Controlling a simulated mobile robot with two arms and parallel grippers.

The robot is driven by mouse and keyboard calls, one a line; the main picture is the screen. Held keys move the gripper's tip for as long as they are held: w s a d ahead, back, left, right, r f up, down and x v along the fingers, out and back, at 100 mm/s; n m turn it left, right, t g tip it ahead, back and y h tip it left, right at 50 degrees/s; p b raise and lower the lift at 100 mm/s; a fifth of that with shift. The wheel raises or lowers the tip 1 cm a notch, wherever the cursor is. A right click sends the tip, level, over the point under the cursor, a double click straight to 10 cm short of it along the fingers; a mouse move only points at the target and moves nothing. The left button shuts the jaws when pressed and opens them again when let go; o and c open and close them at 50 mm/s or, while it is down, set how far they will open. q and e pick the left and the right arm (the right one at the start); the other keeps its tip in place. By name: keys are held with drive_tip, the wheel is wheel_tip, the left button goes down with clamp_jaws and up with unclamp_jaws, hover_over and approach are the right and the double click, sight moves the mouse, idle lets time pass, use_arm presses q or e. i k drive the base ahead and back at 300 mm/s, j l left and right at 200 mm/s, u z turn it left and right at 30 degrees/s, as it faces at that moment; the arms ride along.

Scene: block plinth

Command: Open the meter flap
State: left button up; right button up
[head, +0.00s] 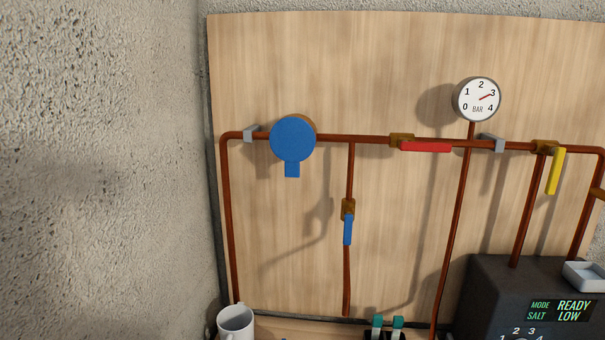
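The meter flap (292,139) is a round blue lid with a small tab (292,169) pointing down. It sits on the brass meter body (315,127) on the copper pipe, at the left of the wooden board. The flap lies flat over the meter's face and looks closed; the dial is hidden. Neither of my grippers is in the head view.
The wooden board (390,60) carries copper pipes with a red lever (426,147), a blue lever (348,230), a yellow lever (556,171) and a pressure gauge (478,99). A rough wall (100,150) stands at left. Below are a white mug (235,322) and a dark box (492,285).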

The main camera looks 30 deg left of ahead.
sight(292, 139)
drive_tip(key=l+u, duration=0.15)
drive_tip(key=u, duration=0.2)
drive_tip(key=k+l+u, duration=0.1)
drive_tip(key=u, duration=0.3)
drive_tip(key=l+u, duration=0.1)
drive_tip(key=u, duration=0.25)
drive_tip(key=k, duration=0.05)
